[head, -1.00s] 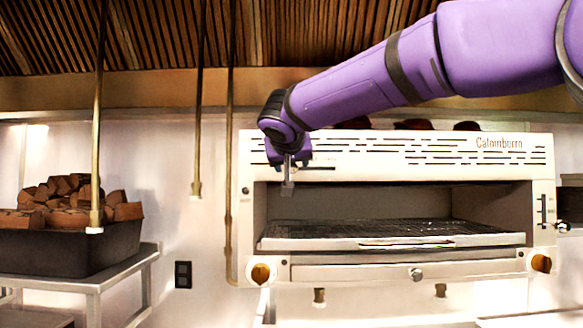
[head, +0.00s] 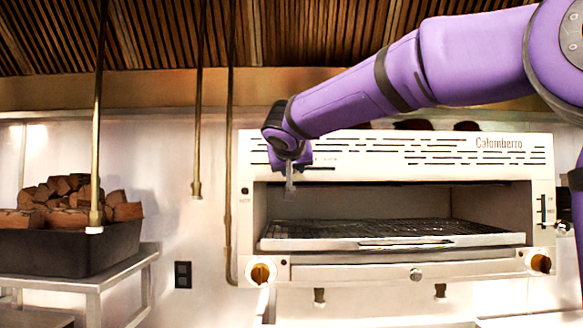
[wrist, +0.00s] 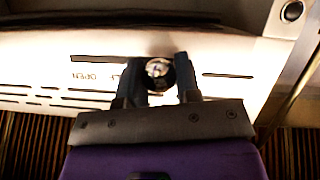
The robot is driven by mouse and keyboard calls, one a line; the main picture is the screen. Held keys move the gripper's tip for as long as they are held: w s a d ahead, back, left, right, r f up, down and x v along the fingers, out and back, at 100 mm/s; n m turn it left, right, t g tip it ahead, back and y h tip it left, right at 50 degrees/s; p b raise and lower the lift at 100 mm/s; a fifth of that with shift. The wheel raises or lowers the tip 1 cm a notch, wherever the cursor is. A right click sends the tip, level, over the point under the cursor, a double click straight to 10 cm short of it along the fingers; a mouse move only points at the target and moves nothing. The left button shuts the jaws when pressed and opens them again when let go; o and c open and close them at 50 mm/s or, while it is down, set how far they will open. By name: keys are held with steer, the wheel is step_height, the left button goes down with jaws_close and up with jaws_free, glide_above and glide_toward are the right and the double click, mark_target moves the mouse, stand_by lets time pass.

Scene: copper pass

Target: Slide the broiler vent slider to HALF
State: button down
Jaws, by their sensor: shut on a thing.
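The broiler (head: 400,272) is a white wall unit with slots across its front panel. Its vent slider is a round shiny knob (wrist: 158,72) in a dark horizontal slot, seen in the wrist view. My gripper (wrist: 156,64) has a dark finger on each side of the knob and is shut on it. Upside-down lettering that looks like OPEN shows left of the fingers, with another label partly hidden by the left finger. In the head view my gripper (head: 289,188) is at the panel's upper left and hides the knob.
A wire rack (head: 370,232) sits in the open broiler cavity below my gripper. Brass rods (head: 197,120) hang left of the broiler. A black bin of wood (head: 70,250) stands on a shelf at far left. A small vertical slider (head: 543,210) is on the broiler's right side.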

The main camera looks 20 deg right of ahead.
mark_target(312, 173)
steer(key=d, duration=0.1)
steer(key=s+d, duration=0.1)
steer(key=d, duration=0.2)
steer(key=shift+s+d, duration=0.3)
steer(key=shift+d, duration=0.1)
steer(key=c, duration=0.8)
jaws_free()
steer(key=shift+c, duration=0.2)
steer(key=shift+a, duration=0.1)
steer(key=v, duration=1)
steer(key=shift+s+r, duration=0.15)
steer(key=shift+s, duration=0.15)
